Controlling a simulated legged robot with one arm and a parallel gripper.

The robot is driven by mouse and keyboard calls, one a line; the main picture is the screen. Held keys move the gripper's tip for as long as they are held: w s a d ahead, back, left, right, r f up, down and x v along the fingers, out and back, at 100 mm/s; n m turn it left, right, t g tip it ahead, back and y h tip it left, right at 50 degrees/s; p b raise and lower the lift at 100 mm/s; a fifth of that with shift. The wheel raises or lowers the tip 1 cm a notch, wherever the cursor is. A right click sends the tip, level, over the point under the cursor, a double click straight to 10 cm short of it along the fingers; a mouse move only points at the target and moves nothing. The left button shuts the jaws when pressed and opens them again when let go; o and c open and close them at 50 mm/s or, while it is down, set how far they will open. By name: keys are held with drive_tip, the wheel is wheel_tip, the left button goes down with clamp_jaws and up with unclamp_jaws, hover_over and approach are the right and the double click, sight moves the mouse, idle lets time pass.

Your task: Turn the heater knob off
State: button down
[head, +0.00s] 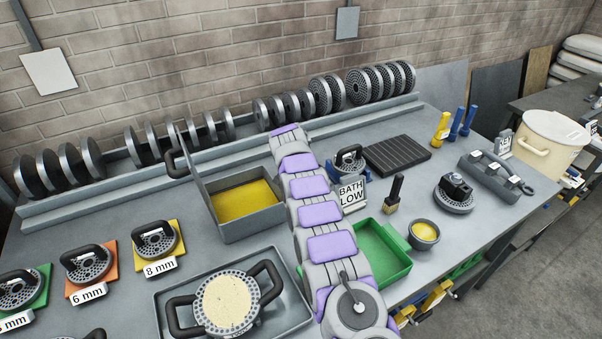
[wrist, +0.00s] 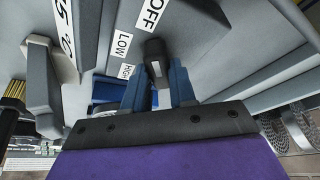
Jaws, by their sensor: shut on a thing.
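The heater knob (wrist: 154,50) is a dark grey bar in the wrist view, on a grey panel with OFF (wrist: 152,12), LOW (wrist: 122,45) and HIGH (wrist: 127,71) labels. My gripper (wrist: 156,72) has blue fingers on both sides of the knob and is shut on it. The knob's upper end lies close to the OFF label; its exact setting is hard to tell. In the head view my arm reaches to the back of the bench, and the knob and fingers cannot be made out there. A BATH LOW sign (head: 351,194) stands right of my arm.
A grey bath with yellow contents (head: 245,203) stands left of my arm, its lid raised. A green tray (head: 386,252) and a small pot (head: 424,235) are to the right. A rack of discs (head: 320,95) runs along the back. A two-handled die (head: 228,303) sits in front.

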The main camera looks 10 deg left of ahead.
drive_tip(key=shift+a+r+m+p, duration=0.1)
drive_tip(key=shift+a+m+p, duration=0.15)
drive_tip(key=shift+p, duration=0.25)
drive_tip(key=shift+w+r+m+p, duration=0.1)
drive_tip(key=shift+m+p, duration=0.25)
drive_tip(key=shift+p, duration=0.25)
drive_tip(key=c, duration=1.3)
unclamp_jaws()
drive_tip(key=o, duration=0.4)
drive_tip(key=shift+a+f, duration=0.15)
drive_tip(key=shift+f, duration=0.05)
drive_tip(key=shift+d+r, duration=0.2)
drive_tip(key=shift+r+b, duration=0.3)
drive_tip(key=shift+b, duration=0.1)
drive_tip(key=shift+s+a+r, duration=0.1)
drive_tip(key=shift+s+r, duration=0.15)
drive_tip(key=shift+r, duration=0.05)
drive_tip(key=v, duration=1)
drive_tip(key=a+v, duration=0.1)
drive_tip(key=v, duration=0.4)
drive_tip(key=shift+w+a+r, duration=0.1)
drive_tip(key=shift+a+r, duration=0.05)
drive_tip(key=shift+r, duration=0.05)
